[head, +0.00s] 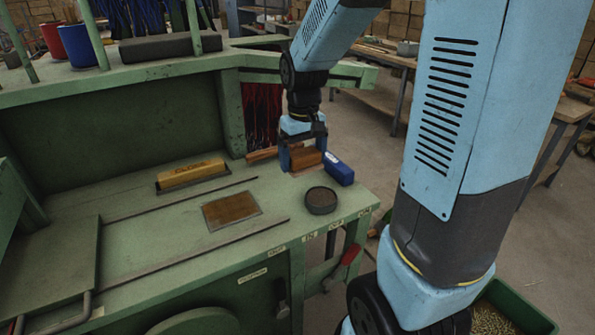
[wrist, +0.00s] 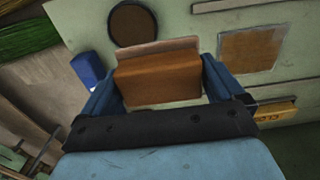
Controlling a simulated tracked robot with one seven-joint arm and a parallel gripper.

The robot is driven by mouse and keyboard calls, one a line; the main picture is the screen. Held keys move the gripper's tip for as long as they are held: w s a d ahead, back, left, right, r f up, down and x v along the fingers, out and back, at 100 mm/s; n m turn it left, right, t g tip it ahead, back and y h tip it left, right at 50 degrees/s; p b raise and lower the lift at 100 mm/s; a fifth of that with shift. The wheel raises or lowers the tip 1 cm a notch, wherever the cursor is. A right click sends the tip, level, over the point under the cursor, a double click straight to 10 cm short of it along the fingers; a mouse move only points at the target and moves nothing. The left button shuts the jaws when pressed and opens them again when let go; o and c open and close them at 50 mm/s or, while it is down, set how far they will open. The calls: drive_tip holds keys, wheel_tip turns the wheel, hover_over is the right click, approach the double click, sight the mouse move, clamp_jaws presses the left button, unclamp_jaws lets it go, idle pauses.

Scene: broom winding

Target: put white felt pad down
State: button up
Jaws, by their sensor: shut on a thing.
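My gripper (head: 305,157) is shut on a brown wood-coloured block (head: 307,160) at the right end of the green bench. In the wrist view the block (wrist: 158,78) sits between the two blue fingers, with a pale strip (wrist: 157,49) along its far edge. I cannot tell whether that strip is the white felt pad; no plainly white pad shows elsewhere. The block is close to the bench top (head: 240,245); I cannot tell whether it touches. Its underside is hidden.
A blue block (head: 339,169) lies close to the right of my gripper. A round dark dish (head: 321,200) stands in front. A brown square plate (head: 231,211) and a yellow block (head: 191,174) lie to the left. A green post (head: 231,112) rises behind left.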

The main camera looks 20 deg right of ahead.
drive_tip(key=w+d+f, duration=0.1)
drive_tip(key=w+f, duration=0.2)
drive_tip(key=w, duration=0.3)
hover_over(298, 179)
wheel_tip(298, 179, down, 6)
drive_tip(key=shift+r, duration=0.25)
drive_tip(key=shift+w+f, duration=0.1)
drive_tip(key=shift+f, duration=1.5)
drive_tip(key=o, duration=0.8)
drive_tip(key=shift+f, duration=0.1)
